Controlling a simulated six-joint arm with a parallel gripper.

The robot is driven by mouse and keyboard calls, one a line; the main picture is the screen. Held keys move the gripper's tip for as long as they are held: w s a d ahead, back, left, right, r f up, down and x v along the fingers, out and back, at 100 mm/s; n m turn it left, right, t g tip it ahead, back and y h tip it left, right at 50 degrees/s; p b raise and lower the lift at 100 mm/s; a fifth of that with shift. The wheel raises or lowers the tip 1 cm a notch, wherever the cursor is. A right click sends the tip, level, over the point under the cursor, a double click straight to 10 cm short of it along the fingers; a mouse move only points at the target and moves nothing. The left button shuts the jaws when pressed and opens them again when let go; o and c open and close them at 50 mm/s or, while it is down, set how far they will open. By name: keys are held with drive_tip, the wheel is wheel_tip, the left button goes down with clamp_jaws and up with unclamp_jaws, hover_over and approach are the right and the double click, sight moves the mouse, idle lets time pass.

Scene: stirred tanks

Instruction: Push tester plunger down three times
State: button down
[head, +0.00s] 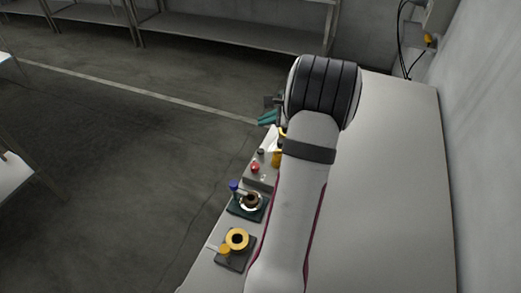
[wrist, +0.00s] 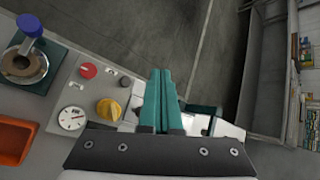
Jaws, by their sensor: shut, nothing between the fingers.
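My gripper (head: 267,117) is shut and empty; its teal fingers, pressed together, also show in the wrist view (wrist: 160,75). It is past the far end of the row of devices, near the table's left edge. Behind the fingers in the wrist view is a white item (wrist: 225,130) with dark parts, mostly hidden by my gripper. I cannot tell whether this is the tester, and no plunger shows clearly. A device with a blue knob (head: 233,185) on a dark green base (head: 245,213) stands nearer in the row, apart from my gripper.
A grey control box (wrist: 97,72) has a red knob (wrist: 88,71), a yellow knob (wrist: 109,109) and a white dial (wrist: 72,118). An orange tray (wrist: 14,138) lies beside it. A yellow ring device (head: 236,239) is nearest. The table's right side (head: 385,190) is clear.

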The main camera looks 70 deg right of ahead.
approach(259, 149)
drive_tip(key=shift+w+d+f, duration=0.35)
drive_tip(key=shift+w+f, duration=0.1)
drive_tip(key=shift+w, duration=0.35)
drive_tip(key=shift+w+d+f, duration=0.3)
drive_tip(key=shift+w+f, duration=0.2)
drive_tip(key=shift+w, duration=0.3)
drive_tip(key=shift+w+d+f, duration=0.35)
drive_tip(key=shift+w+f, duration=0.1)
drive_tip(key=shift+w, duration=0.35)
drive_tip(key=shift+f, duration=0.4)
drive_tip(key=shift+f, duration=0.75)
idle(0.8)
drive_tip(key=shift+r, duration=1.15)
drive_tip(key=shift+r, duration=2.55)
